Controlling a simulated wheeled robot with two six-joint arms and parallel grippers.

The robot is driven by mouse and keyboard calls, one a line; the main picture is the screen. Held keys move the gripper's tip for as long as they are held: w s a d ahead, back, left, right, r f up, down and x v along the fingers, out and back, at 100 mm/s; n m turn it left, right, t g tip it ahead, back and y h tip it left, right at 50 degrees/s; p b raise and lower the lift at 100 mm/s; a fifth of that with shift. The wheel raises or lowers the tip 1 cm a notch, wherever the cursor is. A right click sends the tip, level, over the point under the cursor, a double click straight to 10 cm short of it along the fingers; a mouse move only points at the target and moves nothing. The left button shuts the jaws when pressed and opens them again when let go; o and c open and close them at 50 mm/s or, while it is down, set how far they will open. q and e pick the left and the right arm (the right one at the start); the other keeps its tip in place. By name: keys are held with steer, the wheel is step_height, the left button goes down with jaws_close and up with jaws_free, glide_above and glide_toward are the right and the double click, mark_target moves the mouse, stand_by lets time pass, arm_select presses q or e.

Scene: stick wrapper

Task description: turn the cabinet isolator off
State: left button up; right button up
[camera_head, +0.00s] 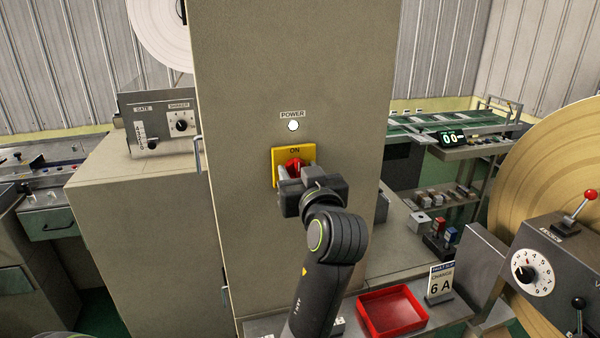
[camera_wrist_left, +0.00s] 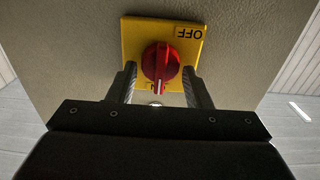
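The cabinet isolator is a yellow plate (camera_head: 308,154) with a red rotary knob (camera_head: 293,164) on the front of the tall beige cabinet (camera_head: 250,75). The ON label shows above the knob in the head view. In the left wrist view, seen upside down, the knob (camera_wrist_left: 160,62) has its white pointer line toward the ON label, which is partly hidden. OFF stands at the plate's other corner. My left gripper (camera_head: 295,174) is at the knob. Its fingers (camera_wrist_left: 162,84) are open, one on each side, with visible gaps to the knob. My right gripper is not in view.
A white round lamp (camera_head: 293,126) under a POWER label is above the plate. A grey dial box (camera_head: 550,270) and large tan roll (camera_head: 555,170) are further right.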

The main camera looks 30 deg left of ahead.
arm_select(q)
steer(key=c, duration=0.6)
steer(key=shift+o, duration=0.2)
